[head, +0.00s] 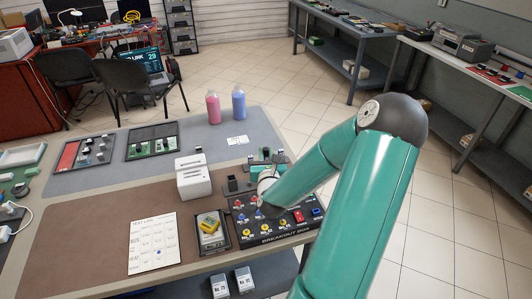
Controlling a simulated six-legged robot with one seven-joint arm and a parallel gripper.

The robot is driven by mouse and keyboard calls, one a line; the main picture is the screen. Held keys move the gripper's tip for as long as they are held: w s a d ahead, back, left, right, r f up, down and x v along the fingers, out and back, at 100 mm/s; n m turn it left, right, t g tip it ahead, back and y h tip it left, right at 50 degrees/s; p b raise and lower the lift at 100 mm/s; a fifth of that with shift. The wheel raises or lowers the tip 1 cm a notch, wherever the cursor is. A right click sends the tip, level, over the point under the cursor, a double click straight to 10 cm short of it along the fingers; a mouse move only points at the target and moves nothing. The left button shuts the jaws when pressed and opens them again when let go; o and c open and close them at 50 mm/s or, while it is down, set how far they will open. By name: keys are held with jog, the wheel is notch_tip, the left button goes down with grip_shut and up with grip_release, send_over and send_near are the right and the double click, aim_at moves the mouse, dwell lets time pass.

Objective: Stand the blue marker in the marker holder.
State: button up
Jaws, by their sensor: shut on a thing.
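My gripper (264,205) is at the end of my teal arm, low over the back of the black breakout box (284,230). It is small and partly hidden by my own wrist. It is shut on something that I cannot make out. I cannot pick out the blue marker for certain; a small blue spot shows just below my gripper among the box's coloured parts. I cannot clearly identify the marker holder. A white stepped block (194,180) and a small black block (232,184) stand left of my gripper.
A test card (153,243) and a dark tray with a yellow device (210,224) lie at the front. Pink (213,109) and blue (239,106) bottles stand at the back. The brown mat (85,235) is mostly clear at left.

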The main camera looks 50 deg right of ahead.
jog(key=shift+f, duration=0.75)
jog(key=shift+f, duration=0.3)
dwell(0.4)
jog(key=o, duration=1.2)
jog(key=shift+s+a+r, duration=0.75)
jog(key=shift+s+a, duration=0.1)
jog(key=shift+s, duration=0.1)
jog(key=shift+s+a+r, duration=0.75)
jog(key=shift+s+a, duration=0.1)
jog(key=shift+s, duration=0.1)
